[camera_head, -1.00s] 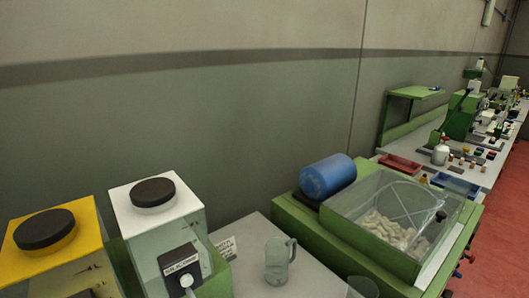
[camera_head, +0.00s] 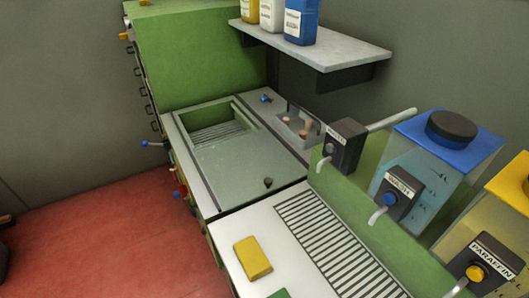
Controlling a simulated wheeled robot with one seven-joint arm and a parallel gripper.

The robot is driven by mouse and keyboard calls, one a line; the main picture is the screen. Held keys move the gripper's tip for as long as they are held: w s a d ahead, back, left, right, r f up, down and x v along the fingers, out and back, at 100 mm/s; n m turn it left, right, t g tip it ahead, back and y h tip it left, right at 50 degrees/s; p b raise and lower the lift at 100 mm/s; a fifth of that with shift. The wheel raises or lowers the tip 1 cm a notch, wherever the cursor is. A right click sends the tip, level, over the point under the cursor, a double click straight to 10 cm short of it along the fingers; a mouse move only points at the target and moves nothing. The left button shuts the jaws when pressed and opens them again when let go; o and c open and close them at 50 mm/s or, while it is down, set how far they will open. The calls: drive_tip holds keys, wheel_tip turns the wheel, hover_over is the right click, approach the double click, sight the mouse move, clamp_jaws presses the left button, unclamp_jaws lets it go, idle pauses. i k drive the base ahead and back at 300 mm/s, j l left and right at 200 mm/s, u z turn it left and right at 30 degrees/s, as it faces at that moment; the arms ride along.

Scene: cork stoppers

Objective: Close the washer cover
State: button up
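A grey basin unit (camera_head: 179,124) is set in the green bench at the centre left. A flat greyish, see-through cover (camera_head: 245,170) with a small black knob (camera_head: 268,182) lies over its nearer part. An open gap at the far end shows a ribbed floor (camera_head: 215,133) inside. I cannot tell for certain whether this basin is the washer. My gripper is not in view.
Dispenser tanks with taps, such as the blue-topped tank (camera_head: 440,150) marked WASH, stand at the right. A shelf (camera_head: 320,48) with bottles hangs above the back. A yellow block (camera_head: 253,258) lies near a slatted drain (camera_head: 335,240). Red floor (camera_head: 100,225) is open at the left.

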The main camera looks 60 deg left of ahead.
sight(268, 181)
drive_tip(key=u, duration=1.7)
drive_tip(key=i+j+z, duration=0.5)
drive_tip(key=i+j, duration=0.1)
